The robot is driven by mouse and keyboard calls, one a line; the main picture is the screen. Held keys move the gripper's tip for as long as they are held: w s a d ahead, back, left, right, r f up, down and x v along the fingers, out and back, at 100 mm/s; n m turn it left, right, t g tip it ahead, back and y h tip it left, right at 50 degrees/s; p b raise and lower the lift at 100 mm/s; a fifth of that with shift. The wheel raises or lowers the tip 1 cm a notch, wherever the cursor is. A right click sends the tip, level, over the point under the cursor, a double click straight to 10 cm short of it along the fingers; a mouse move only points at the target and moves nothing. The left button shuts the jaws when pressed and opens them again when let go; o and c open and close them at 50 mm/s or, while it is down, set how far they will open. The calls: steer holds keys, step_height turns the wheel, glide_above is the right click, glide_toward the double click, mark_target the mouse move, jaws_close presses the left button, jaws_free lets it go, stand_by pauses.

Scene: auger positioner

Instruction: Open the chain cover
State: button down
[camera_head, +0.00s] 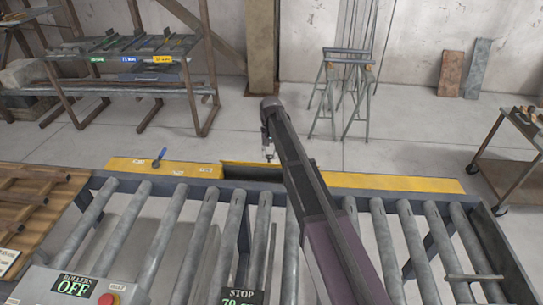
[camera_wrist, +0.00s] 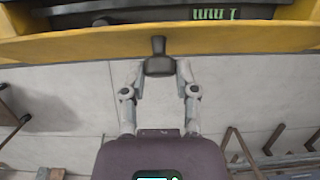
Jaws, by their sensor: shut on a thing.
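The chain cover (camera_head: 238,163) is a yellow panel in the far rail of the roller conveyor. In the head view a dark opening (camera_head: 240,172) shows on the near side of its yellow edge. In the wrist view the yellow panel (camera_wrist: 80,45) crosses the top, with a dark recess and a green-marked strip (camera_wrist: 215,14) behind it. A black handle (camera_wrist: 158,46) sticks out from the panel. My gripper (camera_wrist: 159,67) is shut on this handle, one finger on each side. In the head view my gripper (camera_head: 268,153) is at the cover, and my arm hides part of it.
Yellow rail sections (camera_head: 395,182) continue on both sides, and a blue-handled lever (camera_head: 159,157) stands on the left one. Rollers (camera_head: 160,230) and control boxes (camera_head: 72,285) lie nearer. Beyond the rail is open floor (camera_head: 410,130), with trestles (camera_head: 345,90) farther back.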

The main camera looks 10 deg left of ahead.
steer(key=shift+w+g+b, duration=0.45)
steer(key=shift+w+g, duration=0.4)
steer(key=shift+g, duration=0.25)
steer(key=shift+c, duration=2)
jaws_free()
steer(key=shift+c, duration=0.2)
